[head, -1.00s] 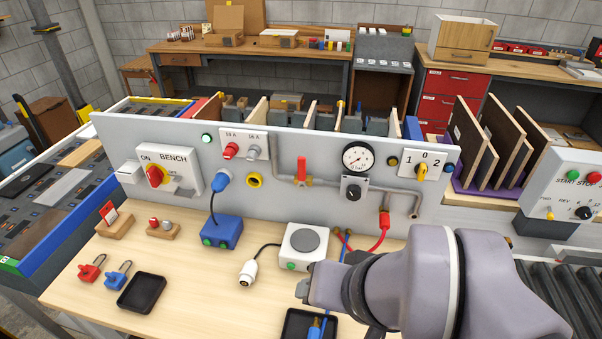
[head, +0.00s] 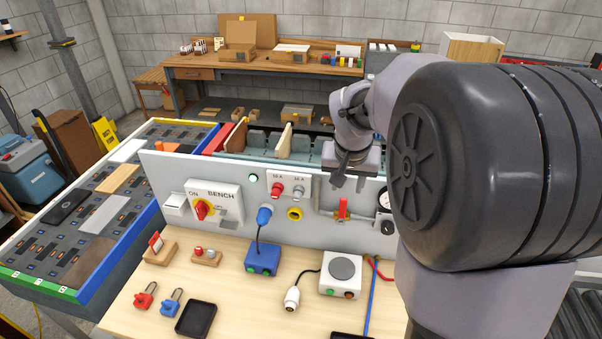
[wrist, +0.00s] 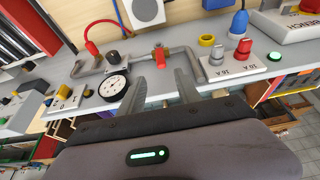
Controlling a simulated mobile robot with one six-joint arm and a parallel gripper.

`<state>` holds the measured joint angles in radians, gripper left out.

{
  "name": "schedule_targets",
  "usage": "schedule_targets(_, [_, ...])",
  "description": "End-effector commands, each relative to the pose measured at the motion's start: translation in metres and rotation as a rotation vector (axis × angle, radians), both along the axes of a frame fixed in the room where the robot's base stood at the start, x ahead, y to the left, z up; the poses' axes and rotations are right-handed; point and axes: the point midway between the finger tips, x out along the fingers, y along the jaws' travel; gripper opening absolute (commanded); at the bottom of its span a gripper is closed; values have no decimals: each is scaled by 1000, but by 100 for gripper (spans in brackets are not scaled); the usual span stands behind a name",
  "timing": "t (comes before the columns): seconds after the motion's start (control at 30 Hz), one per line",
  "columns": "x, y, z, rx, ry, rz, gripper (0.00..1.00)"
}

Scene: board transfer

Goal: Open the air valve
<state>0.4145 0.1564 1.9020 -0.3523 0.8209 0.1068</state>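The air valve has a red lever (head: 343,208) that stands upright, across the horizontal grey pipe on the panel. It also shows in the wrist view as a red lever (wrist: 158,52) just beyond the fingertips. My gripper (head: 350,183) is above the valve near the panel's top edge, apart from the lever. In the wrist view my gripper (wrist: 170,76) has its two fingers spread with an empty gap between them. The round pressure gauge (wrist: 112,87) is beside the valve, and in the head view my arm partly hides it (head: 384,198).
The grey panel (head: 230,164) carries a red BENCH switch (head: 202,209), a blue plug (head: 264,214) and a yellow socket (head: 295,214). A blue box (head: 262,258) and a white box (head: 341,274) stand on the wooden bench below. My arm hides the panel's right side.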

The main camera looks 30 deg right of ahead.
Motion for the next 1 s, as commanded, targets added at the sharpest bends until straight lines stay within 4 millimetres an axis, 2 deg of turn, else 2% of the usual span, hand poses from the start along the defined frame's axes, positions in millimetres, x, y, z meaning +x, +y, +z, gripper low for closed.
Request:
schedule_targets(0.03, [3,-3,-16,1,3,1,40])
schedule_targets(0.2, [17,-12,-55,2,3,1,40])
schedule_targets(0.43, [31,-23,-96,1,1,2,40])
schedule_targets(0.6, [36,-26,-109,0,0,1,40])
schedule_targets(0.87, [37,-27,-109,0,-1,1,40])
schedule_targets(1.0, [36,-26,-109,0,-1,1,14])
